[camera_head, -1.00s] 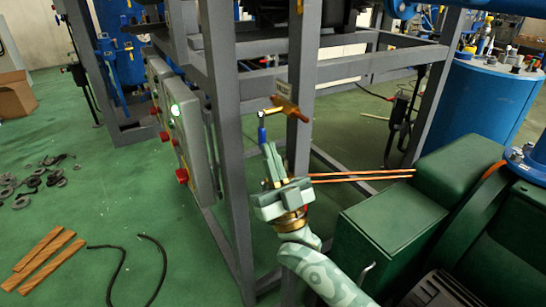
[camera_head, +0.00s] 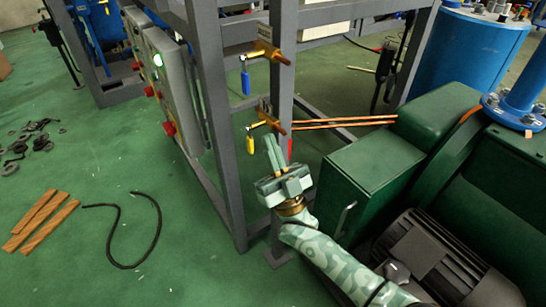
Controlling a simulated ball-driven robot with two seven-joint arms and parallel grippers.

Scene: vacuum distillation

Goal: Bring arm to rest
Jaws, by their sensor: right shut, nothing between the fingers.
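My right gripper (camera_head: 275,152) is in the middle of the camera_head view, with its arm coming in from the lower right. Its fingers point up and are shut with nothing between them. It is in front of the grey frame post, just below a brass valve with a yellow handle (camera_head: 251,142). A second brass valve with a blue handle (camera_head: 245,82) sits higher on the same post. Whether the fingers touch the yellow handle is hard to tell; they look apart. My left gripper is not in view.
A green machine housing (camera_head: 378,172) and a finned motor (camera_head: 425,255) stand close on the right. A blue drum (camera_head: 462,60) is behind. A control box (camera_head: 165,85) hangs on the frame. Wooden strips (camera_head: 42,222) and a black hose (camera_head: 118,235) lie on the open floor.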

